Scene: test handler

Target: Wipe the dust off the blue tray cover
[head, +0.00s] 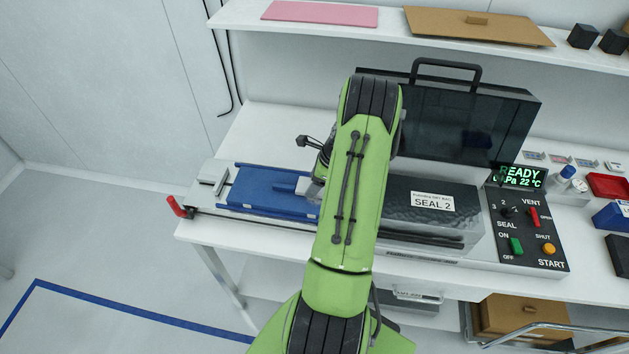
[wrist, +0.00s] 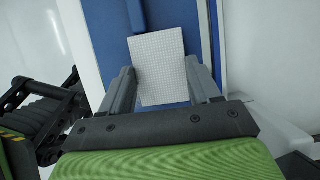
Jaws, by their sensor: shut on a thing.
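The blue tray cover (head: 262,190) lies flat at the left end of the machine on the bench. It also shows in the wrist view (wrist: 103,30), as a blue surface under my gripper. My gripper (wrist: 163,82) is shut on a white gridded wipe (wrist: 158,55), which lies over the blue surface between the two grey fingers. In the head view my gripper (head: 312,188) is at the right part of the cover, partly hidden by my green arm. I cannot make out any dust on the cover, or whether the wipe presses on it.
A control panel (head: 527,230) reading READY is further right. A red handle (head: 178,207) sticks out at the left end. A shelf (head: 350,35) runs above.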

